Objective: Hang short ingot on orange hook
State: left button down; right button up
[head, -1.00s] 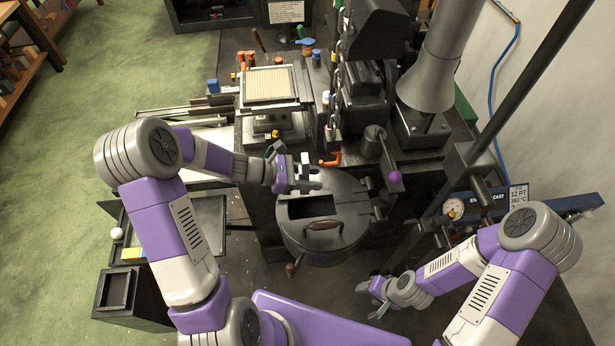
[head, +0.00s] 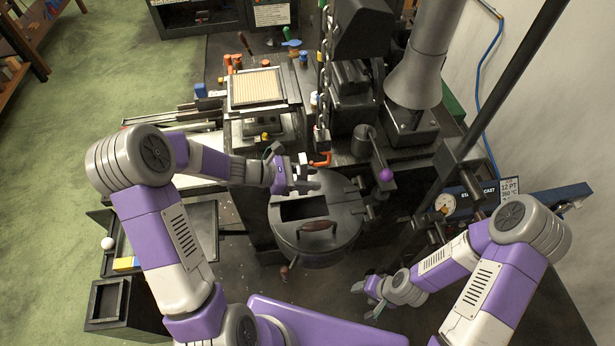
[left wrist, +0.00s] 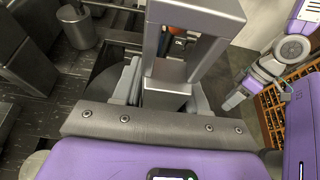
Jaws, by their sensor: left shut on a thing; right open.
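My left gripper (head: 303,180) is over the rear of the round dark pot, just left of and nearer than the orange hook (head: 320,160). It is shut on a grey metal piece with a rectangular opening, which I take to be the short ingot (left wrist: 195,14). In the head view the ingot is small and hard to separate from the fingers. In the left wrist view a bit of orange-brown shows through its opening; I cannot tell if that is the hook. I see no clear contact between ingot and hook. My right gripper (head: 370,298) is open and empty, low at the right.
The round pot (head: 338,232) has an open slot and a brown handle. A chain (head: 326,60) hangs behind the hook. A purple-knobbed lever (head: 386,174) stands to the right. A machine with a tan pad (head: 256,86) stands behind left.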

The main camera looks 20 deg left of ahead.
pick_arm(q)
jog(key=shift+w+d+r+b, duration=0.1)
jog(key=shift+w+d+b, duration=0.2)
jog(key=shift+d, duration=0.45)
jog(key=shift+w+d+b, duration=0.15)
jog(key=shift+w+d, duration=0.25)
jog(key=shift+d, duration=0.3)
dwell(0.5)
jog(key=shift+w+d, duration=0.15)
jog(key=shift+d, duration=0.15)
jog(key=shift+w+d, duration=0.1)
jog(key=shift+d, duration=0.1)
jog(key=shift+d+f+b, duration=0.1)
jog(key=shift+f+b, duration=0.8)
jog(key=shift+b, duration=0.1)
dwell(0.6)
jog(key=shift+f, duration=0.4)
dwell(1.4)
jog(key=shift+c, duration=1)
grip_release()
jog(key=shift+r, duration=0.1)
jog(key=shift+o, duration=0.4)
jog(key=shift+o, duration=0.6)
jog(key=shift+v, duration=3.85)
